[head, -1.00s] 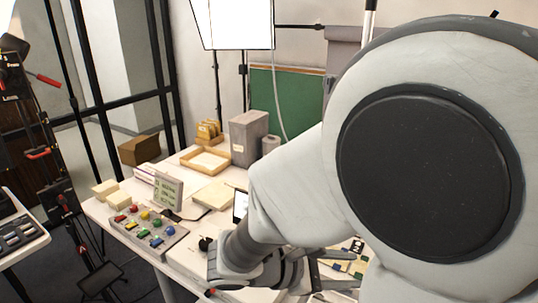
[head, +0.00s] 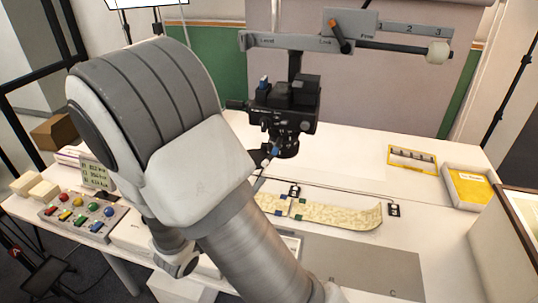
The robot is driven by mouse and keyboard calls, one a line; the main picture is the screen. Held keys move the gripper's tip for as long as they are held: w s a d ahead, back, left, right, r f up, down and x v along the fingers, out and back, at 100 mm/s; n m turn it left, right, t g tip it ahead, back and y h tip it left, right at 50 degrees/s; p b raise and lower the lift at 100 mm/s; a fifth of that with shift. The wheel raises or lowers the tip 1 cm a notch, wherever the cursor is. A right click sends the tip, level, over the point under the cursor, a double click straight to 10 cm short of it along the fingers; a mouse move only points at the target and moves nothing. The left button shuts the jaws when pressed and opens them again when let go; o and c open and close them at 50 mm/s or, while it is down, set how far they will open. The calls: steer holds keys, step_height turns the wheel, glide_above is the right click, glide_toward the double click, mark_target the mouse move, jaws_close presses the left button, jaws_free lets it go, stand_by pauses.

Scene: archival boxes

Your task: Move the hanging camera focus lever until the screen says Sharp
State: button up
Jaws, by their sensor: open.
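A black camera (head: 285,105) hangs lens down from a grey overhead bar (head: 290,42), over a long patterned strip (head: 335,213) on the table. A thin lever with a blue tip (head: 275,151) shows below the camera's left side; I cannot tell whether it is the focus lever. An orange-handled lever (head: 336,32) sits on the bar above. I cannot find a screen reading Sharp. My arm crosses the left and middle of the view and hides part of the table.
A colored-button panel (head: 82,213) and a small lettered sign (head: 97,175) stand at the left. A yellow frame (head: 412,161) and a tray with yellow paper (head: 470,188) lie at the right. The white table behind the strip is largely clear.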

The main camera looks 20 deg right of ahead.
mark_target(264, 164)
steer(key=p+x, duration=0.1)
steer(key=x, duration=0.8)
steer(key=shift+w+d+p, duration=0.15)
steer(key=shift+w+p, duration=0.05)
steer(key=shift+p, duration=0.1)
jaws_close()
stand_by(0.9)
